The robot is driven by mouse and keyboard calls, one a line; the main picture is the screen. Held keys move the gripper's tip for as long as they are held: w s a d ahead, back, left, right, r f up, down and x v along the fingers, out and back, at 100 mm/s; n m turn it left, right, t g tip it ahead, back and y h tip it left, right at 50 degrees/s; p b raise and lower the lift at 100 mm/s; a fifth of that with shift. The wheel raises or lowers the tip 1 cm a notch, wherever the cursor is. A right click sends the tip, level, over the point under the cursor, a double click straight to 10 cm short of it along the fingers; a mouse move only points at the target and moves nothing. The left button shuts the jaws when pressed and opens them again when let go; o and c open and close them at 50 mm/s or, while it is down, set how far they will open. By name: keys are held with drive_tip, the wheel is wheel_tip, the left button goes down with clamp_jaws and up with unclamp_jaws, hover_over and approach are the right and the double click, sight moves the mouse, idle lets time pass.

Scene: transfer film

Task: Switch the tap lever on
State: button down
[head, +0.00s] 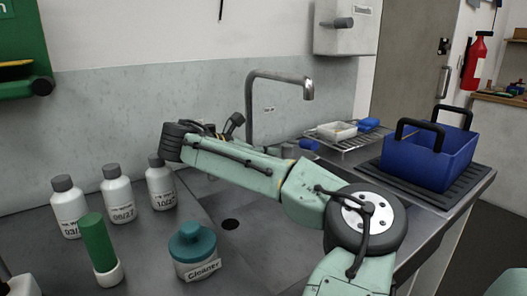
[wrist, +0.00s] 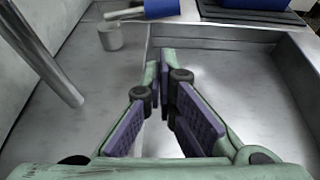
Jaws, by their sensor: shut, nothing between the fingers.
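The metal tap (head: 250,105) rises behind the sink, its spout bending right; a metal tube, likely its post (wrist: 45,50), crosses the left of the wrist view. What looks like the tap lever is a grey stub (wrist: 110,37) with a rod and a blue grip (wrist: 162,8), at the top of the wrist view. A blue piece right of the tap in the head view (head: 308,145) seems to be the same grip. My gripper (wrist: 162,72) is shut and empty over the sink, apart from the lever. In the head view my arm hides most of the gripper.
Several white bottles (head: 118,197), a green-capped bottle (head: 104,255) and a cleaner jar (head: 196,256) stand left and front. A blue crate (head: 430,160) sits on a dark mat at right. The sink basin (wrist: 235,85) is clear.

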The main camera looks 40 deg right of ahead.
sight(301, 142)
drive_tip(key=d+f+p, duration=0.1)
drive_tip(key=d+p, duration=0.1)
drive_tip(key=d, duration=0.7)
drive_tip(key=shift+s+d, duration=0.2)
drive_tip(key=shift+s, duration=0.15)
drive_tip(key=shift+s+d, duration=0.1)
drive_tip(key=shift+s, duration=0.05)
